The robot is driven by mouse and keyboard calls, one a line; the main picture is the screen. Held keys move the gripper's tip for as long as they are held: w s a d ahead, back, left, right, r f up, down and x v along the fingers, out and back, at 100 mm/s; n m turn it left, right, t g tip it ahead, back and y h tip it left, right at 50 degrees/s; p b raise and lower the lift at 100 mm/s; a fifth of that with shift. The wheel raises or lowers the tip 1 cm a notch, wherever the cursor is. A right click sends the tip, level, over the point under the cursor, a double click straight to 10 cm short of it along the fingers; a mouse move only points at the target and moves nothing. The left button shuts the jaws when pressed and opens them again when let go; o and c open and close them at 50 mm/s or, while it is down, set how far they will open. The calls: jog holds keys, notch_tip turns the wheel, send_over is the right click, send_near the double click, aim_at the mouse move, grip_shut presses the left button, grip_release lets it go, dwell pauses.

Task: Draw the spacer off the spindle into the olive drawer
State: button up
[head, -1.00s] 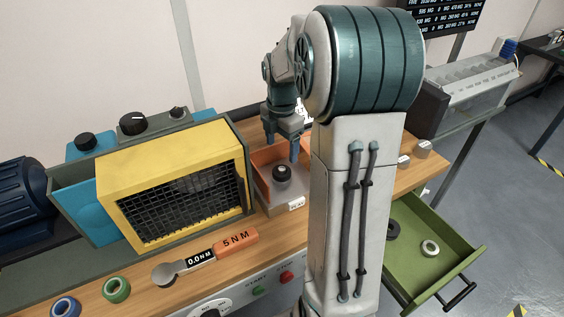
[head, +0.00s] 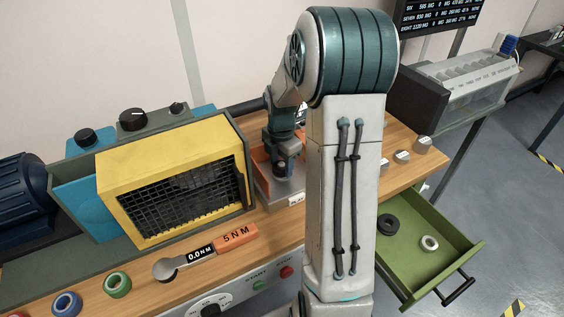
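My gripper (head: 283,170) points down inside an orange-walled tray (head: 261,160) on the wooden bench. A grey round piece with a dark top stood in this tray a second ago; my gripper now covers it almost wholly. Whether the fingers are open or closed around it is too small and dark to tell. I cannot make out a spindle or a spacer with certainty. The olive drawer (head: 408,262) is pulled open at the lower right. In it lie a black ring (head: 388,227) and a light metal ring (head: 430,243), apart from each other.
A yellow guard with a black mesh (head: 180,195) stands just left of the tray. Small grey weights (head: 402,157) stand at the bench's right. My arm hides the middle.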

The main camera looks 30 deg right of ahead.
jog(key=c, duration=0.4)
jog(key=shift+r+p, duration=1.85)
jog(key=shift+r, duration=0.45)
jog(key=shift+r, duration=0.1)
jog(key=shift+r+p, duration=1.7)
jog(key=shift+r, duration=0.25)
jog(key=shift+f, duration=0.1)
